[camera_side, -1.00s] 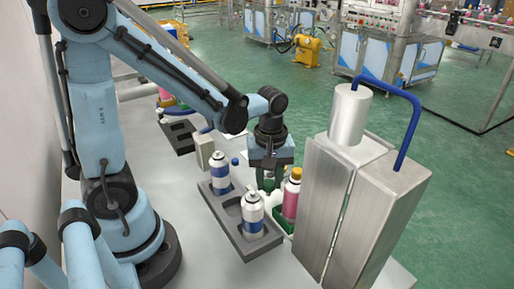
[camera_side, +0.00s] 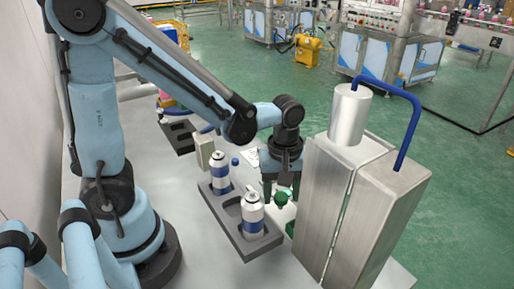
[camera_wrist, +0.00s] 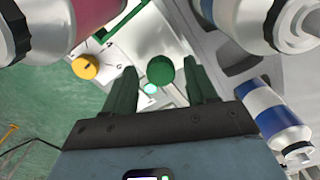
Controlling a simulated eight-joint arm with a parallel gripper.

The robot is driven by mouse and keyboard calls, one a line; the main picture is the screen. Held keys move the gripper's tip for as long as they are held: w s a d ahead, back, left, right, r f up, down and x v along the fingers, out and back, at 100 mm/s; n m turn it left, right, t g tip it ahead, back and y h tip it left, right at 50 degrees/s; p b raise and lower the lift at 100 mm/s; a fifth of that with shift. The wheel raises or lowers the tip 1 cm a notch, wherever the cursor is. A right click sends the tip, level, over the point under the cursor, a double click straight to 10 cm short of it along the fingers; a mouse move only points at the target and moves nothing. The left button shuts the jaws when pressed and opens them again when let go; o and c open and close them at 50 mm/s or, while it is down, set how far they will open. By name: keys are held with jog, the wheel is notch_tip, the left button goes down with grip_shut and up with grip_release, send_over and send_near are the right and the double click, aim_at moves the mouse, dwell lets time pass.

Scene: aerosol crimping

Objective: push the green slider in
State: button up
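The green slider's round knob (camera_side: 281,198) stands below my gripper (camera_side: 280,192) in the side view. A green part of the slider (camera_side: 290,228) shows at the edge of the metal machine (camera_side: 345,210); the rest is hidden. In the wrist view the green knob (camera_wrist: 160,70) lies between my gripper's two green fingers (camera_wrist: 163,90), which are spread apart with gaps to the knob. My gripper is open and empty. A pink can (camera_wrist: 95,14) is at the top left of the wrist view; the side view does not show it now.
Two white-and-blue cans (camera_side: 252,214) (camera_side: 219,172) stand in the dark rack (camera_side: 245,246) left of my gripper. The machine stands close on the right. The wrist view shows a yellow knob (camera_wrist: 86,66) on a white panel and a lit green spot (camera_wrist: 151,88).

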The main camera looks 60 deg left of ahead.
jog(key=shift+r, duration=0.1)
notch_tip(320, 180, up, 12)
dwell(1.0)
notch_tip(320, 180, down, 12)
jog(key=m, duration=0.5)
dwell(0.8)
jog(key=shift+c, duration=0.4)
grip_shut()
